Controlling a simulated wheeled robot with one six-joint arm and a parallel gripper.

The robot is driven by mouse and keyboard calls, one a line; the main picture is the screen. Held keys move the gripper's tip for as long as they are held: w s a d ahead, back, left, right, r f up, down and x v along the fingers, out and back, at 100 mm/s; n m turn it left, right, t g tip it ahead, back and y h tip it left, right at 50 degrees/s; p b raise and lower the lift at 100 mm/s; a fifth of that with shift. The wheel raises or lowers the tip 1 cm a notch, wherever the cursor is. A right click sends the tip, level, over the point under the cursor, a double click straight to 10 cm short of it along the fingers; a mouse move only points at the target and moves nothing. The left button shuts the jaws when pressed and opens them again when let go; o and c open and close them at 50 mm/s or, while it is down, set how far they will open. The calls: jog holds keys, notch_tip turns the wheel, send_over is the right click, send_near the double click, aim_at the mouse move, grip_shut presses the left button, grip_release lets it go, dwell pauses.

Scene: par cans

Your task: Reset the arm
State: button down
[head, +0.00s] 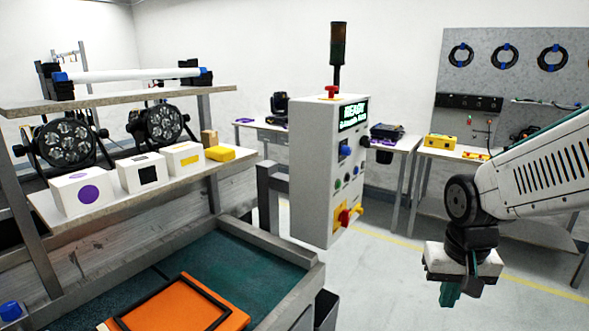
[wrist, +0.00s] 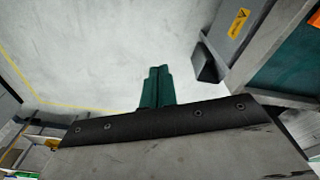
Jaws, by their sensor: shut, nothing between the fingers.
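My arm reaches in from the right edge of the head view. My gripper (head: 450,294) hangs from it, pointing down over the open floor, right of the control box. In the wrist view the two green fingers of my gripper (wrist: 157,86) are together, with nothing between them. The gripper touches nothing.
A white control box (head: 320,170) with knobs and a lit display stands left of my gripper on a grey post. A workbench with a green top (head: 240,262) holds an orange panel (head: 185,305). A shelf (head: 80,225) carries white boxes. A table (head: 455,152) stands behind the arm. Floor below the gripper is clear.

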jog(key=s+r+n, duration=0.1)
jog(key=s+r, duration=0.3)
jog(key=s, duration=0.3)
jog(key=s+a+r+n, duration=0.1)
jog(key=s+r, duration=0.3)
jog(key=s, duration=0.4)
jog(key=shift+s+a+r, duration=0.15)
jog(key=shift+s, duration=0.1)
